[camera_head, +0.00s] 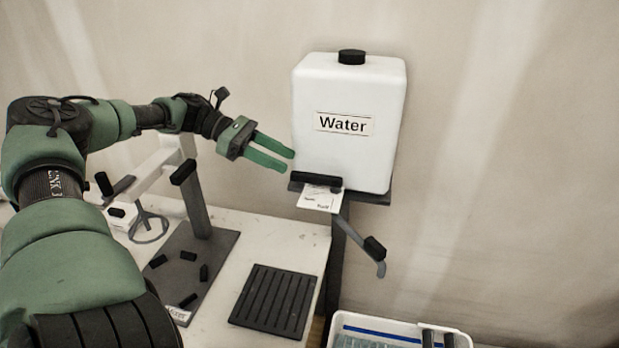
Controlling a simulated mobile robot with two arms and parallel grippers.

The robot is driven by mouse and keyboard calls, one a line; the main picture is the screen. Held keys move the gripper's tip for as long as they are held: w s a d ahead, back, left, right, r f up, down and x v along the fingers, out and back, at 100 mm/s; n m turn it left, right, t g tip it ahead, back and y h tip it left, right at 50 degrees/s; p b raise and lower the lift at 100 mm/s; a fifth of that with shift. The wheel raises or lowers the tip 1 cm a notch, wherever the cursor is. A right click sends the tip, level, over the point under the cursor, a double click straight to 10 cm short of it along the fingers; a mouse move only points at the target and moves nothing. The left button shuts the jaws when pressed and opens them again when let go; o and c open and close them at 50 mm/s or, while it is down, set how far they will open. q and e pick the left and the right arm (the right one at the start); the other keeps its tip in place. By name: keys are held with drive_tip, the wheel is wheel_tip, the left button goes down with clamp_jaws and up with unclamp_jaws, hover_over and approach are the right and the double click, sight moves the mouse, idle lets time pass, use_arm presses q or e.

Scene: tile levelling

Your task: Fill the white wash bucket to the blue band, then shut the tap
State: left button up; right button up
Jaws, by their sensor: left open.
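The white water tank (350,95), labelled "Water", stands on a dark stand at centre right. A grey tap pipe (357,232) slopes down to the right from under it, with a black piece (374,248) near its bent mouth. A black bar (316,180) sits at the tank's lower front above a small white card (320,199). I see no stream. My left gripper (288,162) is open and empty, left of the tank and above the bar.
A pale bench (262,236) holds a black ribbed mat (274,301) and a dark base plate (215,255) with an upright post and several black pieces. Dark parts (448,340) show at the bucket's lower right. The wall side at right is clear.

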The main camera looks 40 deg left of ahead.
sight(314, 175)
use_arm(q)
drive_tip(key=p+x, duration=0.2)
drive_tip(key=x, duration=0.4)
drive_tip(key=shift+w+d+f, duration=0.15)
drive_tip(key=shift+d, duration=0.05)
drive_tip(key=shift+w+d+f, duration=0.3)
drive_tip(key=shift+w+f, duration=0.05)
drive_tip(key=shift+d, duration=0.1)
drive_tip(key=c, duration=0.9)
clamp_jaws()
use_arm(e)
drive_tip(key=shift+w+a+r, duration=0.2)
drive_tip(key=shift+a+r, duration=0.05)
drive_tip(key=shift+r, duration=0.25)
drive_tip(key=shift+w+a+r, duration=0.15)
drive_tip(key=shift+a+r, duration=0.05)
drive_tip(key=shift+r, duration=0.3)
drive_tip(key=shift+d, duration=0.15)
